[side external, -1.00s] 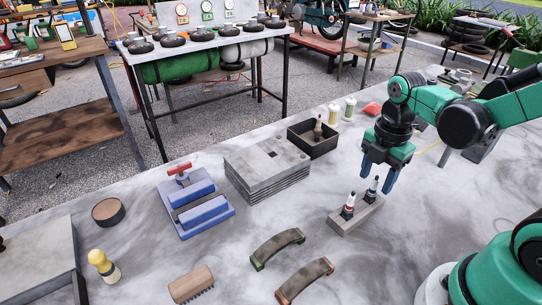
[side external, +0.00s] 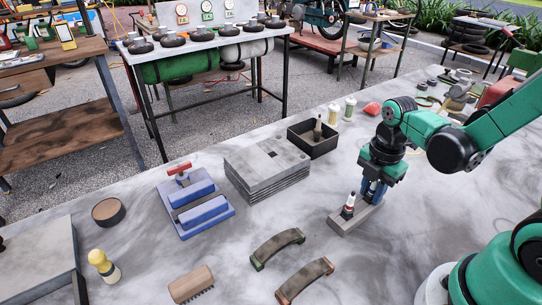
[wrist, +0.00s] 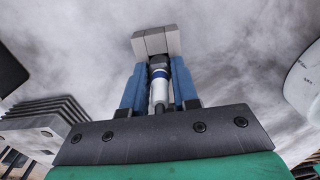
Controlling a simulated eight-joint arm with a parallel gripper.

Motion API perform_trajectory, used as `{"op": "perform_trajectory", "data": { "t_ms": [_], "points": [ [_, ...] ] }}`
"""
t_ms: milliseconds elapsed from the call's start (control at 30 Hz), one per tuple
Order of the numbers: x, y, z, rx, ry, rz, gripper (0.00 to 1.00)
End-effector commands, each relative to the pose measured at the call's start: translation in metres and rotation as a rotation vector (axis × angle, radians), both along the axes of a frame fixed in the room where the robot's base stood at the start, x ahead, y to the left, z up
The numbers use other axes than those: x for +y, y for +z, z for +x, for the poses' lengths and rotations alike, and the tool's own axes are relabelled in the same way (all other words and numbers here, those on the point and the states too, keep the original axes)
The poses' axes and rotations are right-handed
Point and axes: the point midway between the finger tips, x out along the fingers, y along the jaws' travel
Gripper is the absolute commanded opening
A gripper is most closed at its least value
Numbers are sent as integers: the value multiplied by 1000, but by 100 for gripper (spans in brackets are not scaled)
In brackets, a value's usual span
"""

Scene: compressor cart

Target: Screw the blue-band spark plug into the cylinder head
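The blue-band spark plug (wrist: 159,92) stands upright in the grey holder block (side external: 343,228), mostly hidden by my fingers in the side view. My gripper (side external: 375,200) is lowered around it. In the wrist view my blue fingers (wrist: 159,65) flank the plug closely and look shut on it, its white body and blue band showing between them. A red-band plug (side external: 349,205) stands in the same block, left of my gripper. The cylinder head (side external: 265,165), a grey finned block with a dark square opening on top, lies to the left; its fins show lower left in the wrist view (wrist: 40,125).
A black open box (side external: 314,147) with a tool in it stands behind the head. A blue vise-like fixture (side external: 195,205) with a red handle is left of it. The table between block and head is clear.

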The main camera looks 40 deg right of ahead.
Motion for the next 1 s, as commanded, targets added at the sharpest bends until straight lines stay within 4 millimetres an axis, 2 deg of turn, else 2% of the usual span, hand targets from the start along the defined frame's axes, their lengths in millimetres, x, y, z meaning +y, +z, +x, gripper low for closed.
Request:
{"op": "perform_trajectory", "data": {
  "t_ms": [167, 800, 1000],
  "points": [
    [0, 2, 0, 0, 0, 0, 0],
    [0, 36, 0, 0, 0, 0, 0],
    [0, 41, 1, 0, 2, 0, 0]
  ]
}}
